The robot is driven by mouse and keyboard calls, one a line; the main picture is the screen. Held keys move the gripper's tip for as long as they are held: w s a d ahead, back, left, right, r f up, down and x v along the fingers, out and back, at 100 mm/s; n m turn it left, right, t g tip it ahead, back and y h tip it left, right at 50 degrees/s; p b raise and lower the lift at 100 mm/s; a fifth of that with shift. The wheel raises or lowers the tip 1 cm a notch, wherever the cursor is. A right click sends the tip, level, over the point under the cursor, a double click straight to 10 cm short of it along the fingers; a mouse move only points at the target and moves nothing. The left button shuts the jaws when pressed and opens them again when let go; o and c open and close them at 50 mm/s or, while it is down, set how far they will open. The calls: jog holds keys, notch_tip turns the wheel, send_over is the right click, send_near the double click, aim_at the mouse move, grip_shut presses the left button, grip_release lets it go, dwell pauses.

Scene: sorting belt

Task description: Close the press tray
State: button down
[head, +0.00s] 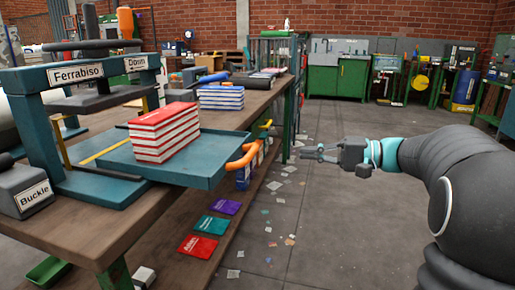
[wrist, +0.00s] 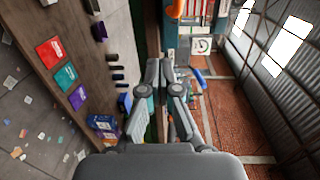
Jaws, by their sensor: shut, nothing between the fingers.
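The press tray (head: 205,170) is a shallow teal tray sticking out to the right from the teal press (head: 95,130) on the workbench. A stack of red-and-white books (head: 163,132) stands in it. An orange handle (head: 243,156) is at the tray's right end; an orange curved piece that looks like it shows in the wrist view (wrist: 199,79). My gripper (head: 318,152) is in the air right of the handle and apart from it, pointing left. In the wrist view my gripper (wrist: 164,68) is shut and empty, and its fingers hide part of what lies ahead.
Blue-and-white books (head: 221,97) lie behind the tray on the bench (head: 95,232). Red, teal and purple booklets (head: 205,224) lie on the lower shelf. Paper scraps litter the floor. The floor (head: 345,235) below and in front of my arm is otherwise open.

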jog(key=w+d+y, duration=0.1)
jog(key=d, duration=0.1)
send_near(249, 141)
jog(key=shift+t, duration=0.3)
jog(key=x, duration=0.7)
jog(key=shift+a, duration=0.1)
